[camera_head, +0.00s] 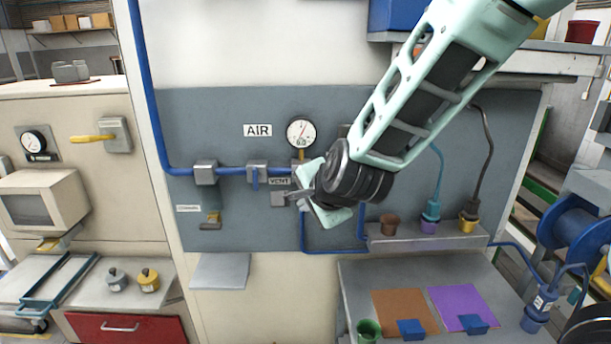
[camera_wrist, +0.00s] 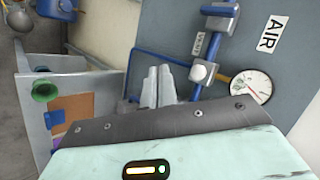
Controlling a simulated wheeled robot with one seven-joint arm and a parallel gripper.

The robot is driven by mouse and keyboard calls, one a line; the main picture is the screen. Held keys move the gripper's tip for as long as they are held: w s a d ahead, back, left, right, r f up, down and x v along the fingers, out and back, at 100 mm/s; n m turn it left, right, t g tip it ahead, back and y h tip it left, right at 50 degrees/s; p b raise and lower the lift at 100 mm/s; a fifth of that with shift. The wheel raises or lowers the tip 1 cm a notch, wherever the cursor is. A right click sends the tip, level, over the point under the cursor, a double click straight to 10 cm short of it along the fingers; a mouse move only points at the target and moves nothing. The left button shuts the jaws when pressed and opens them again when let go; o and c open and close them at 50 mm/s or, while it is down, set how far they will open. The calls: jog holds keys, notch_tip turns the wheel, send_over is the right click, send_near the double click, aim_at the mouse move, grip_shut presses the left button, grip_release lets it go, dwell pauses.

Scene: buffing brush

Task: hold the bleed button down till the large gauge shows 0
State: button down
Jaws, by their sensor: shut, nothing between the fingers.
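The large gauge (camera_head: 301,132) is a round white dial with a red needle on the grey panel, right of the AIR sign; it also shows in the wrist view (camera_wrist: 250,87). Its small readout is too blurred to read surely. My gripper (camera_wrist: 158,69) is shut and empty, in front of the panel near the label. Contact cannot be told.
A blue pipe (camera_head: 228,171) with grey fittings crosses the panel. A shelf (camera_head: 430,236) with cups is to the right, above a bench with brown (camera_head: 404,312) and purple mats. A grey tray (camera_head: 220,271) juts out below the panel. A beige machine with a smaller gauge (camera_head: 34,141) stands left.

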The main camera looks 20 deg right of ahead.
jog(key=w+d+b, duration=0.1)
jog(key=w+d, duration=0.1)
jog(key=w, duration=0.6)
jog(key=shift+w+d+b, duration=0.2)
jog(key=shift+d+b, duration=0.1)
jog(key=shift+b, duration=0.05)
jog(key=shift+w, duration=0.1)
dwell(1.9)
jog(key=shift+w+d, duration=0.15)
jog(key=shift+w, duration=0.15)
jog(key=shift+w+d, duration=0.15)
jog(key=shift+w, duration=0.3)
dwell(4.1)
